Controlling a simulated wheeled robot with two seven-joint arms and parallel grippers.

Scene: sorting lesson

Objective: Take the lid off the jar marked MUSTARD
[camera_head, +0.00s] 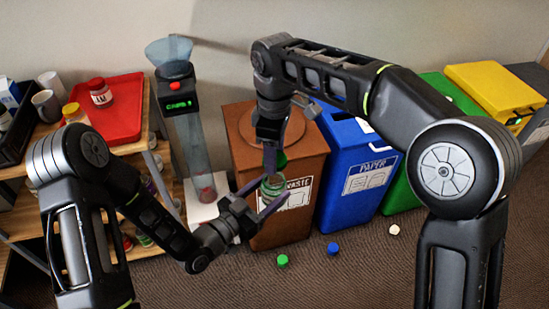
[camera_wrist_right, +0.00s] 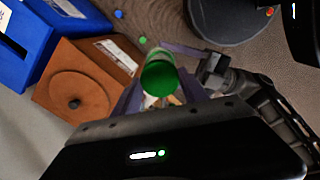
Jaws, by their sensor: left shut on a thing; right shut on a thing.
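A clear glass jar (camera_head: 272,186) is held upright in front of the brown bin, between the fingers of my left gripper (camera_head: 266,195). No MUSTARD marking is readable on it. My right gripper (camera_head: 271,155) points down from above and is shut on a green lid (camera_head: 281,158). The lid is above the jar's mouth, and the two look slightly apart in the head view. In the right wrist view the green lid (camera_wrist_right: 161,79) hides most of the jar (camera_wrist_right: 160,56).
A brown bin (camera_head: 256,146), a blue paper bin (camera_head: 345,212) and further bins line the wall. A dispenser tube (camera_head: 188,140) stands left. A red tray (camera_head: 120,120) holds a red-lidded jar (camera_head: 100,93). Green (camera_head: 283,261) and blue (camera_head: 333,248) caps lie on the floor.

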